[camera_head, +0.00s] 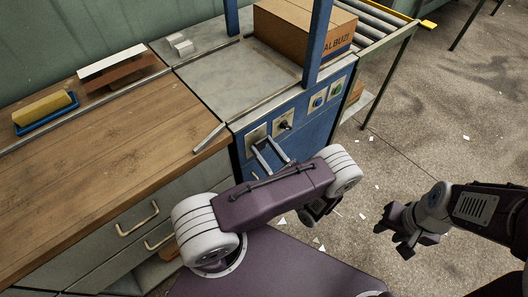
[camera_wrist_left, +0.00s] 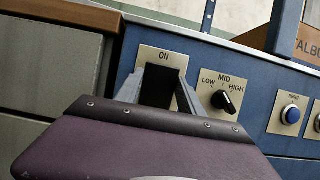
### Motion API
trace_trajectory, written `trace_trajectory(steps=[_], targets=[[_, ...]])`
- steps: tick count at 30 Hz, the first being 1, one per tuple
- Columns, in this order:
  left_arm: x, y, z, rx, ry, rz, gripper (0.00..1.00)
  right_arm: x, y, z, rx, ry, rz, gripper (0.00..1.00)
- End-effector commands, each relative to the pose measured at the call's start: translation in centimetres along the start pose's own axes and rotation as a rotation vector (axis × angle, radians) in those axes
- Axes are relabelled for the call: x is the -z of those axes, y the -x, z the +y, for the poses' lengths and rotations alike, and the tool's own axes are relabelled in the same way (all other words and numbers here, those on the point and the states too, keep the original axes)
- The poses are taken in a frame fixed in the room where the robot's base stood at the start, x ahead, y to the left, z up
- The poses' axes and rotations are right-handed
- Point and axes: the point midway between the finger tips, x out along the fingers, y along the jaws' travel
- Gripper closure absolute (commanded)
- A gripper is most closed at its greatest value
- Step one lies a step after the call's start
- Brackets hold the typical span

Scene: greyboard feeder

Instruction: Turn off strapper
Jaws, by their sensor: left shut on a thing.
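The strapper (camera_head: 292,135) is a blue machine with a control panel on its front. In the left wrist view its ON plate (camera_wrist_left: 181,60) has a black switch (camera_wrist_left: 162,86) under the lettering. My left gripper (camera_head: 262,143) is at this plate, also seen in the left wrist view (camera_wrist_left: 161,80). Its two grey fingers stand on either side of the black switch and are shut on it. The lower part of the switch is hidden by the gripper body. My right gripper (camera_head: 392,232) hangs over the floor at the right, empty, its fingers apart.
Right of the switch are a LOW/MID/HIGH knob (camera_wrist_left: 225,101), a blue RESET button (camera_wrist_left: 290,113) and a green button (camera_head: 336,88). A cardboard box (camera_head: 290,35) sits on the strapper between blue posts. A wooden bench (camera_head: 120,125) stands left. The floor at right has paper scraps.

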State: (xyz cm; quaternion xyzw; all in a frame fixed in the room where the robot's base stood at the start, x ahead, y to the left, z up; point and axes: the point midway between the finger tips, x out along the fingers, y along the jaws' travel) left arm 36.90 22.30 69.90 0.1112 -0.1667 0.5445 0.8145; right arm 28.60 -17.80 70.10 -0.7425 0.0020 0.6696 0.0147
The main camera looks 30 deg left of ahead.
Motion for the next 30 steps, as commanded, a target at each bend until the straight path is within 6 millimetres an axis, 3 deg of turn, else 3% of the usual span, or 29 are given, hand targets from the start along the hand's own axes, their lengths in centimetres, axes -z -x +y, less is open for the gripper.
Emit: trace_trajectory(steps=[6,7,9,20,30], targets=[[0.0,0.0,0.0,0.0,0.001,0.004,0.95,0.0,0.1,0.0,0.0,0.0,0.0,0.64],[0.0,0.0,0.0,0.001,0.001,0.004,0.49,0.0,0.1,0.0,0.0,0.0,0.0,0.64],[0.0,0.0,0.0,0.001,0.001,0.004,0.33,0.0,0.1,0.0,0.0,0.0,0.0,0.64],[0.0,0.7,0.0,0.003,0.0,0.004,0.33,0.0,0.1,0.0,0.0,0.0,0.0,0.64],[0.1,7.6,0.0,0.003,0.002,0.005,0.33,0.0,-0.1,0.0,0.0,0.0,0.0,0.64]])
